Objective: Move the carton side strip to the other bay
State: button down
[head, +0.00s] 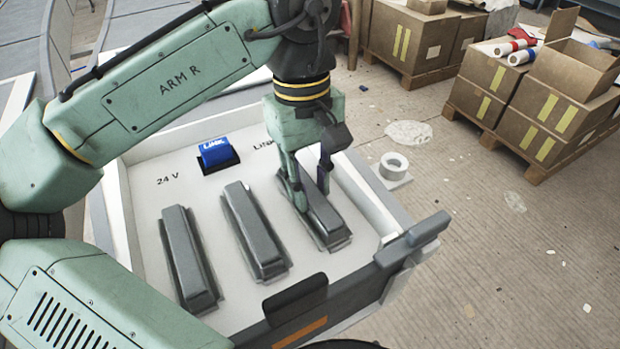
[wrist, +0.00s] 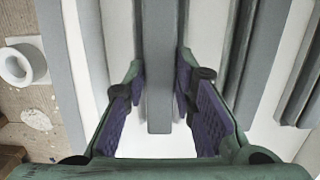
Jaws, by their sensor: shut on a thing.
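In the wrist view the strip (wrist: 160,100) runs between the two purple-padded fingers (wrist: 160,62). The strip appears to lie at its place on the tray floor; I cannot tell if it is raised. The middle strip (head: 254,231) and the left strip (head: 188,258) lie to its left, roughly parallel. The fingers hide part of the held strip.
A blue block (head: 215,151) sits in a black holder at the tray's back, by "24 V" lettering. A white ring (head: 394,164) stands outside the right wall. Cartons (head: 556,98) on pallets stand at the far right. The dark front bar (head: 345,290) edges the tray.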

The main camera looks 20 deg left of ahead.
aim_at(306, 184)
jog(key=c, duration=1.3)
grip_release()
jog(key=shift+f, duration=0.1)
jog(key=shift+w+a+r+p, duration=0.15)
jog(key=shift+r+p, duration=1.05)
jog(key=shift+r, duration=0.85)
jog(key=shift+w+a+r+p, duration=0.2)
jog(key=shift+r+p, duration=1)
jog(key=shift+r, duration=0.85)
jog(key=shift+w+a+r+p, duration=0.15)
jog(key=shift+r+p, duration=1.05)
jog(key=shift+r, duration=0.85)
